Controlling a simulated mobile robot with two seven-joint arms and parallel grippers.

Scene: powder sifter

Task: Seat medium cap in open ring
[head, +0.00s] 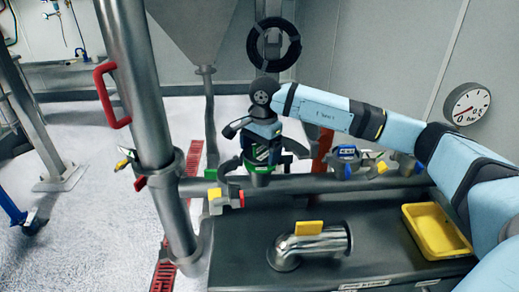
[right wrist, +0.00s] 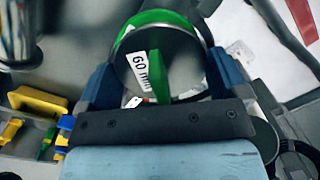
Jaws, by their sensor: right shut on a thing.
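My right gripper (head: 262,152) reaches in from the right in the head view, above the pipe along the back of the bench. It is shut on a dark round cap (right wrist: 182,62) with a green upright grip and a "60 mm" label. The two fingers of my right gripper (right wrist: 160,82) flank the cap in the right wrist view. A green band (head: 257,166) shows under the gripper, and a green arc (right wrist: 155,17) curves past the cap's far edge. I cannot tell whether this is the open ring or whether the cap touches it. My left gripper is not in view.
A steel elbow pipe (head: 318,243) with a yellow tab stands on the dark bench (head: 385,235). A yellow tray (head: 436,231) lies at its right. A fitting with a yellow block (head: 215,196) is left of the gripper; a blue-topped fitting (head: 346,156) is right. A steel post (head: 145,100) rises left.

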